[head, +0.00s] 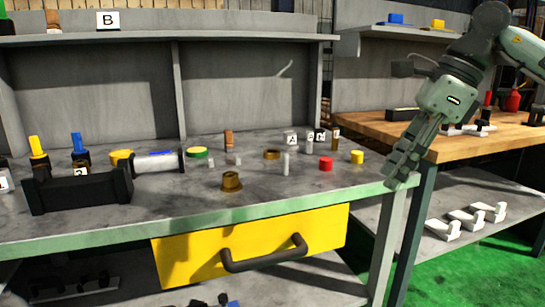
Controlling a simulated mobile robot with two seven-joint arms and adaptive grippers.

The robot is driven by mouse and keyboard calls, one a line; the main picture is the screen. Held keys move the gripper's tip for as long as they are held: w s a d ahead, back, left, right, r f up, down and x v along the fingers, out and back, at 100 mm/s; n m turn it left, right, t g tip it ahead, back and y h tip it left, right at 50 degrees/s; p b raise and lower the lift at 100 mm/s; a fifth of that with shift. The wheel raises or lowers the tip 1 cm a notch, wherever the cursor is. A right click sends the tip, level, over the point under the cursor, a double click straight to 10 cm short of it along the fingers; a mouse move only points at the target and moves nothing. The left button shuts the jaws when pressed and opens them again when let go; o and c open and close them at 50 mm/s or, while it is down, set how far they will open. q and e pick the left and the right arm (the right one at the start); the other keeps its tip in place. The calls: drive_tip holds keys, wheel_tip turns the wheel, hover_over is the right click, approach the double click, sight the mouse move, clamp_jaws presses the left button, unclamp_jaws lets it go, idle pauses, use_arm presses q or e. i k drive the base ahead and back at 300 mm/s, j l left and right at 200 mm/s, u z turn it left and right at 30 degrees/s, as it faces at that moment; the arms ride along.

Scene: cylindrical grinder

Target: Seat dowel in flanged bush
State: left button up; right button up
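A brass flanged bush (231,182) stands on the grey bench top near its front edge, flange down. A second, low brass ring-like part (271,154) lies further back. A slim pale grey dowel-like pin (286,164) stands upright to the right of the bush, apart from it. A brown cylinder (228,138) stands upright further back; I cannot tell which of the two is the task's dowel. My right gripper (399,171) hangs fingers-down by the bench's right front corner, away from these parts. Its finger gap is unclear and no held object shows. My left gripper is out of view.
A black cradle (80,192) and a grey cylinder with black ends (157,162) occupy the left. Red (326,164) and yellow (357,157) caps stand right. A yellow drawer (250,245) is below. The bench front around the bush is clear.

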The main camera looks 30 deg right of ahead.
sight(230, 183)
drive_tip(key=i, duration=1.05)
